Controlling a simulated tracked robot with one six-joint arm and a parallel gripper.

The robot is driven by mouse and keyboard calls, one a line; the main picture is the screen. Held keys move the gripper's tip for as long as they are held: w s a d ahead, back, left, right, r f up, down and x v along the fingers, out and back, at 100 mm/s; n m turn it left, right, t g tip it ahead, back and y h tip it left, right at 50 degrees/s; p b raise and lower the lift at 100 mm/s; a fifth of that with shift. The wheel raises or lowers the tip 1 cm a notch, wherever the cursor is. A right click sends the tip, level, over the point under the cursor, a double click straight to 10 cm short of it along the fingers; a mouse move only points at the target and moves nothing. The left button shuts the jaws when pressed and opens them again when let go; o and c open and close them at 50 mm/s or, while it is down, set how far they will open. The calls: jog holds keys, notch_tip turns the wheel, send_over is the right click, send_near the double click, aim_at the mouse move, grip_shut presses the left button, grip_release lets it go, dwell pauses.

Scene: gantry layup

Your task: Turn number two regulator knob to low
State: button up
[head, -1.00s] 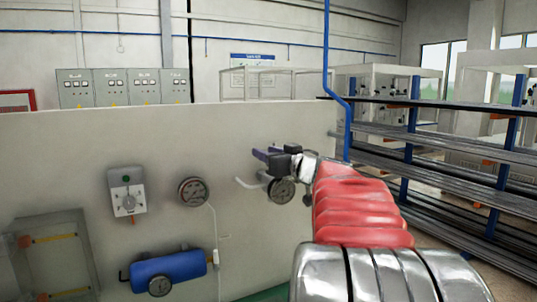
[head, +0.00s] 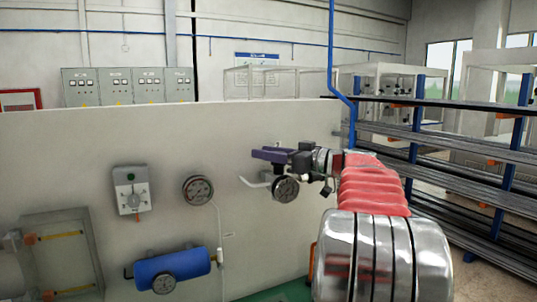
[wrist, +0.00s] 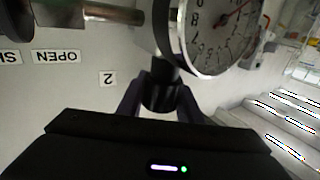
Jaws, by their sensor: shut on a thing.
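The number two regulator knob (wrist: 160,98) is a short dark cylinder just below a white-faced round gauge (wrist: 212,32) in the wrist view. A label with a 2 (wrist: 107,79) is on the panel beside it. My gripper (wrist: 160,84) has its two purple fingers on either side of the knob, shut on it. In the head view my gripper (head: 270,155) is at the panel, just above the gauge (head: 285,189). The knob is not clear there, and its setting cannot be read.
The pale panel (head: 100,145) also carries a left gauge (head: 198,190), a grey dial box (head: 130,190) and a blue cylinder (head: 172,269). A metal pipe (wrist: 90,12) runs near my gripper. Racks of long bars (head: 450,150) stand at the right.

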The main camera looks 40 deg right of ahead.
jog(key=o, duration=1)
jog(key=shift+o, duration=0.2)
jog(key=shift+s, duration=0.1)
jog(key=v, duration=1.3)
jog(key=shift+s+d, duration=0.15)
jog(key=shift+s, duration=0.2)
